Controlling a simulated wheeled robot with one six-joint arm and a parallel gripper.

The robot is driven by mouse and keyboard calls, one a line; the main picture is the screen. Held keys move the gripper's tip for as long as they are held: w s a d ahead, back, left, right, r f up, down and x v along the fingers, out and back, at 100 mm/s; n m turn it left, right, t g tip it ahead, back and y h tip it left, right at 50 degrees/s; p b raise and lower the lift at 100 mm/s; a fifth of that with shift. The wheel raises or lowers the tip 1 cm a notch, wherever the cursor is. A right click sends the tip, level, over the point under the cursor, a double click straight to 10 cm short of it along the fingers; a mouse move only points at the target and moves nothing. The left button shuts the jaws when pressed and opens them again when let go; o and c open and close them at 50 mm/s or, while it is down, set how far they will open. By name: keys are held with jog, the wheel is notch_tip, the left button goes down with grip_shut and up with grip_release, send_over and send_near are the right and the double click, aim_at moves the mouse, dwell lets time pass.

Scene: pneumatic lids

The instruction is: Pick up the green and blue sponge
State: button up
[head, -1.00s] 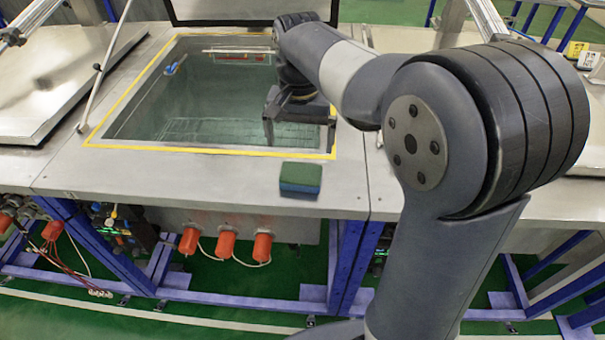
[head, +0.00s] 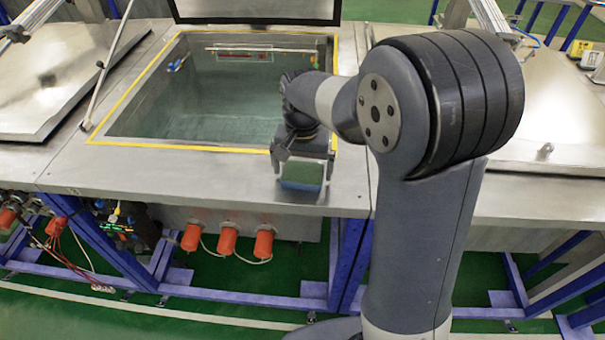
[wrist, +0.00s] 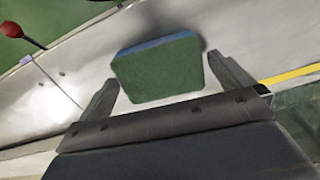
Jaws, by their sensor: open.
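The green and blue sponge (head: 303,174) lies on the metal rim in front of the open tank, green side up, with blue along its front edge. In the wrist view the sponge (wrist: 160,68) sits just ahead of my gripper, roughly between the lines of its two fingers. My gripper (wrist: 168,88) is open, with one finger on each side of the sponge's near part and gaps visible on both sides. In the head view my gripper (head: 303,165) is right at the sponge and partly covers its far side. I cannot tell the exact height between them.
The open tank (head: 120,143) with a yellow-edged rim lies behind the sponge. Closed metal lids (head: 50,85) stand on the left and right. Orange capped fittings (head: 228,238) hang below the front edge. The rim left of the sponge is clear.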

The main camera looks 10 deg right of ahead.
aim_at(302, 171)
jog(key=shift+c, duration=0.6)
jog(key=c, duration=0.7)
notch_tip(302, 171, up, 10)
jog(key=shift+r, duration=0.1)
jog(key=o, duration=0.4)
jog(key=c, duration=0.3)
